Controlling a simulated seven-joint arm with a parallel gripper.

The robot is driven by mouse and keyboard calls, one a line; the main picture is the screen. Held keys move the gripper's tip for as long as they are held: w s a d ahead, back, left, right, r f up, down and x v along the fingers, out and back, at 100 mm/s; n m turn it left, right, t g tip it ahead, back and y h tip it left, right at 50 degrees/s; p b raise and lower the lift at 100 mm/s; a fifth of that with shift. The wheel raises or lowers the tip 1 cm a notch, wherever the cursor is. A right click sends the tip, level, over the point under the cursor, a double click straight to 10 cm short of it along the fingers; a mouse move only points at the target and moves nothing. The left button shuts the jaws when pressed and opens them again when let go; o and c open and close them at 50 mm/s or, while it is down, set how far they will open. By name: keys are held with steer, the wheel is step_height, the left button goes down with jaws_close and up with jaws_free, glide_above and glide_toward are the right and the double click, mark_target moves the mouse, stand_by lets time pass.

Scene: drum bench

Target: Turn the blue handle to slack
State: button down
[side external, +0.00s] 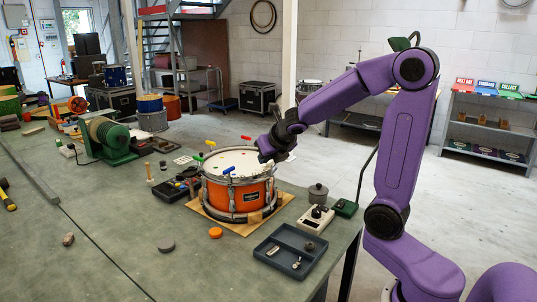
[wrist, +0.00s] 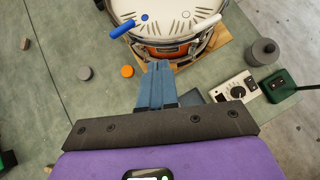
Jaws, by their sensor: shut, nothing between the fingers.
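An orange drum with a white head (side external: 238,195) stands on a wooden board, and it also shows at the top of the wrist view (wrist: 165,50). The blue handle (side external: 229,170) sits on the near rim of the drum; in the wrist view the blue handle (wrist: 121,29) lies slanted at the upper left. My gripper (side external: 265,155) is over the right side of the drum in the side view. In the wrist view my gripper (wrist: 159,67) is shut and empty, its tips apart from the blue handle, which is up and left of them.
Red (side external: 245,138), yellow (side external: 197,157) and green (side external: 210,143) handles stand around the rim; a white handle (wrist: 208,26) shows in the wrist view. A dark tray (side external: 291,250), a control box (side external: 315,218) and a lidded grey pot (side external: 318,193) are nearby.

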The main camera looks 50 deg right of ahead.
steer(key=shift+s+r, duration=0.45)
steer(key=c, duration=1.4)
jaws_free()
steer(key=shift+r, duration=0.1)
steer(key=shift+o, duration=1.2)
steer(key=shift+w, duration=0.2)
steer(key=w+a+f+m+g+h, duration=0.1)
steer(key=w+a+m+g+h, duration=0.55)
steer(key=w, duration=0.75)
steer(key=m+g+h, duration=0.2)
steer(key=m+h, duration=0.1)
steer(key=m, duration=0.4)
glide_toward(234, 170)
steer(key=x, duration=1)
steer(key=shift+w, duration=0.25)
jaws_close()
